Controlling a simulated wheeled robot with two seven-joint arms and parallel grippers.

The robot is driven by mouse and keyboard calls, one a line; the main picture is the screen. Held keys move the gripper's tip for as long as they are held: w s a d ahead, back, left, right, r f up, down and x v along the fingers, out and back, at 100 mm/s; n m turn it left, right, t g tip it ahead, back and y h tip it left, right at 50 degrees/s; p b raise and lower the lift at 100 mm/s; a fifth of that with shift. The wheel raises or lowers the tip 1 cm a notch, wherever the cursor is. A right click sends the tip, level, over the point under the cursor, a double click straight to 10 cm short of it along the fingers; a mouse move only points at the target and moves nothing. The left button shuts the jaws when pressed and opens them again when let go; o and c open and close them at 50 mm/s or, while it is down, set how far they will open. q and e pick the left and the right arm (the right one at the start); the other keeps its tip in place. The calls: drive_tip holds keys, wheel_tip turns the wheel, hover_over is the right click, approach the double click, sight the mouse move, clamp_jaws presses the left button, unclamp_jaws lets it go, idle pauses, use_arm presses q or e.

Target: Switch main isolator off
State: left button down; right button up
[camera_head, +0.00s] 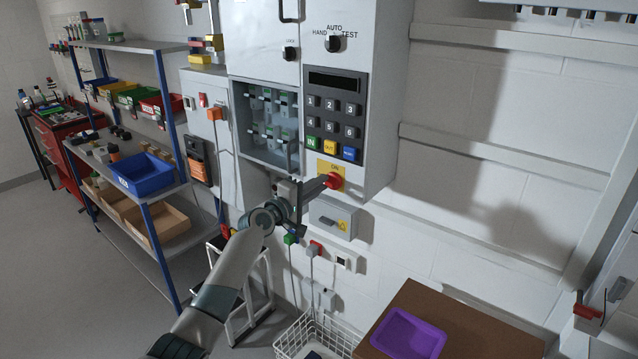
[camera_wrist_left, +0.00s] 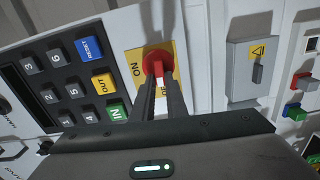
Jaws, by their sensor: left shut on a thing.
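The main isolator is a red rotary knob (camera_head: 335,181) on a yellow plate (camera_head: 326,167) low on the front of the grey cabinet. My left gripper (camera_head: 325,182) reaches in from the lower left. Its two fingers (camera_wrist_left: 159,90) are shut on the knob from either side. The knob's exact setting is hard to read. My right gripper is not in view.
A keypad (camera_head: 336,116) with green, yellow and blue keys is just above the knob. A grey switch box (camera_head: 333,218) with a lever is below it. A brown table (camera_head: 465,325) with a purple tray (camera_head: 403,333) stands lower right. Blue-post shelving (camera_head: 165,80) is left.

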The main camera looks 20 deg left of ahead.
use_arm(q)
drive_tip(key=shift+f+n, duration=0.1)
drive_tip(key=shift+n, duration=0.4)
drive_tip(key=c, duration=1.8)
unclamp_jaws()
drive_tip(key=shift+o, duration=0.2)
drive_tip(key=shift+s, duration=0.1)
drive_tip(key=b+v, duration=0.3)
drive_tip(key=v, duration=1.4)
drive_tip(key=shift+a, duration=0.1)
